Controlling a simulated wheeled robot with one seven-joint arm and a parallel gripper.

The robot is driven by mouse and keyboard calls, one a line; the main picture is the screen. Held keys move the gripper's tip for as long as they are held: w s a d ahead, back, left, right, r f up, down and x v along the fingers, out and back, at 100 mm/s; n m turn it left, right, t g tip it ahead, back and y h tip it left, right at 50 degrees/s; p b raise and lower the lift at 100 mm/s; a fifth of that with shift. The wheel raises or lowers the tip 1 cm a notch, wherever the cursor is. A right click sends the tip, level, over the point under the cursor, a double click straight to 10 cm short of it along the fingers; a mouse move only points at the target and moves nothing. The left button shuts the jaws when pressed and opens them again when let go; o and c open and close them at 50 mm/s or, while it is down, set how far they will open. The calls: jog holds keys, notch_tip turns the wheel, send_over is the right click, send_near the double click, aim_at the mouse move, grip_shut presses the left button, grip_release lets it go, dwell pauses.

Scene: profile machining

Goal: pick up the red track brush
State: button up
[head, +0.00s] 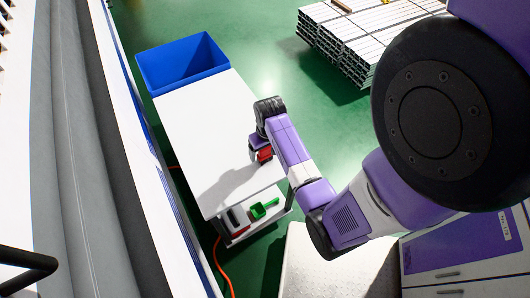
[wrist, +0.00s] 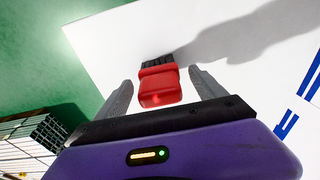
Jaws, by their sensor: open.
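The red track brush (wrist: 160,86) has a red handle and dark bristles. It shows in the wrist view on the white table top, between the two grey fingers of my gripper (wrist: 162,92). There is a gap between the brush and each finger. My gripper is open and empty. In the head view, my gripper is at the table's right edge, and the red brush (head: 264,155) shows beside it, partly hidden by my arm.
The white table (head: 205,125) is otherwise clear on top. A blue bin (head: 183,65) stands at its far end. A green scoop (head: 264,209) lies on a lower shelf. Stacked metal profiles (head: 360,35) lie on the floor. An orange cable (head: 222,265) runs beside the table.

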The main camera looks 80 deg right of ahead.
jog(key=shift+f, duration=0.4)
jog(key=shift+c, duration=0.2)
jog(key=c, duration=1.6)
jog(key=shift+r+p, duration=1.65)
jog(key=shift+r, duration=8.4)
jog(key=shift+c, duration=0.2)
